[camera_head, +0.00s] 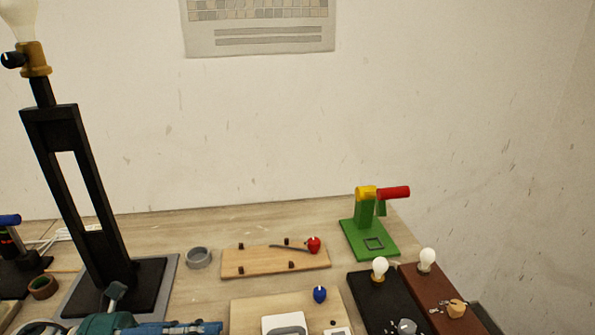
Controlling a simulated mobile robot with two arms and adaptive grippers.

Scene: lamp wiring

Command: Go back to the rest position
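Neither of my grippers shows in the head view, and I see no arm of mine for certain. The black lamp (75,140) stands upright on a grey mat (172,275) at the left of the table, with a bulb (20,18) in its brass-coloured socket (33,60). A wooden board (250,262) with a red knob (314,244) lies in the middle. A second board (243,312) with a blue knob (320,294) lies nearer, cut off by the bottom edge.
A green stand (368,240) with a red handle (394,192) stands at the back right. Black (372,300) and brown (428,290) blocks carry small bulbs. A grey ring (198,258) and tape roll (43,287) lie left. A teal-and-blue tool (120,325) is partly cut off below.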

